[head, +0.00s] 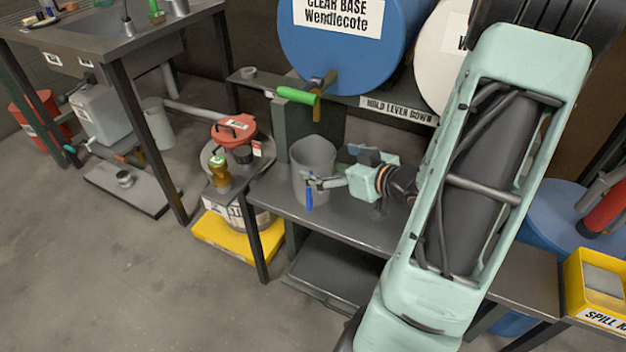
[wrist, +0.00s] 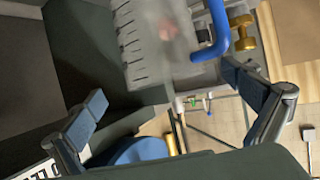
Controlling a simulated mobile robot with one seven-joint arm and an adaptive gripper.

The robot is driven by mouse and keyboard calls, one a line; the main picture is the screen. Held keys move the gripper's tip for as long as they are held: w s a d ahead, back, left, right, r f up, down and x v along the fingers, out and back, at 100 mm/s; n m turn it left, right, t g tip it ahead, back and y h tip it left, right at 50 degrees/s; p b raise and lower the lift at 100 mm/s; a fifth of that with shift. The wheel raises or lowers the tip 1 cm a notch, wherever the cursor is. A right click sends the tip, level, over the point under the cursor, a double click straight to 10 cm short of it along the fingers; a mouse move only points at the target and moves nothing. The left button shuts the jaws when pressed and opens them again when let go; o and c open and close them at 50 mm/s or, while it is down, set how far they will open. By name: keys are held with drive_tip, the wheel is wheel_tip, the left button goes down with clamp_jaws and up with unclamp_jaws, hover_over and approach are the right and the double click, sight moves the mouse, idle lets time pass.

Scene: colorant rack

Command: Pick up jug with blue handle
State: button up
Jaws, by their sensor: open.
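The jug (head: 313,160) is a grey, translucent cylinder upright on the metal bench, under the blue drum's tap. Its blue handle (head: 309,198) faces the front of the bench. My gripper (head: 333,168) is at the jug's right side, fingers spread, with nothing held between them. In the wrist view the jug (wrist: 150,45), with dark graduation marks, is at the top, beyond the open fingers of my gripper (wrist: 165,87). The blue handle (wrist: 213,30) is near the right fingertip; I cannot tell whether they touch.
The blue drum (head: 345,50) with a green-handled tap (head: 298,96) is above the jug. The bench (head: 350,228) is clear in front. Left of it, a red-lidded can (head: 233,130) and a brown bottle (head: 219,174) stand over a yellow base (head: 215,232).

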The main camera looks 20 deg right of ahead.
sight(314, 158)
drive_tip(key=x, duration=0.1)
drive_tip(key=b+x, duration=0.1)
drive_tip(key=x, duration=0.1)
drive_tip(key=b+x, duration=0.1)
drive_tip(key=x, duration=0.1)
drive_tip(key=shift+w+a, duration=0.1)
drive_tip(key=shift+a, duration=0.2)
drive_tip(key=c, duration=1.6)
drive_tip(key=shift+r, duration=0.15)
